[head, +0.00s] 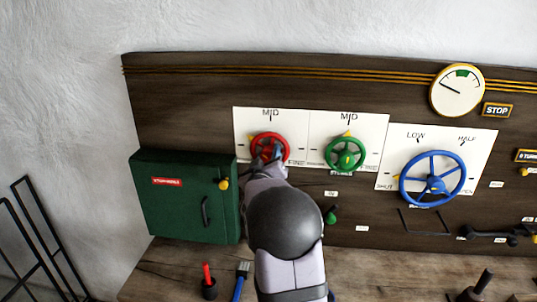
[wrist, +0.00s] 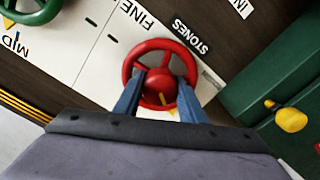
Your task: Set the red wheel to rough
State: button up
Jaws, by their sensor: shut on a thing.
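The red wheel (head: 270,139) is mounted on a white dial plate at the left of the panel, right of the green box. It also shows in the wrist view (wrist: 152,45), with its spokes and hub in sight. My gripper (wrist: 158,98) is shut on the red wheel, one blue finger on each side of its hub. In the head view my gripper (head: 267,156) covers the wheel's lower part. MID stands above the wheel and FINE at its lower right; I cannot read a ROUGH label.
A green wheel (head: 346,154) with its yellow pointer at MID is close on the right, then a larger blue wheel (head: 432,179). A green box (head: 176,213) with a yellow knob stands out at the left. Tools stand on the wooden bench below.

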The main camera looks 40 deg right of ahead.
aim_at(268, 158)
jog(key=n+p, duration=0.2)
jog(key=n, duration=0.4)
jog(key=shift+n, duration=0.3)
dwell(0.4)
jog(key=o, duration=1)
jog(key=shift+s+a, duration=0.1)
jog(key=shift+a, duration=0.05)
jog(key=shift+b+v, duration=1.7)
jog(key=shift+v, duration=1.85)
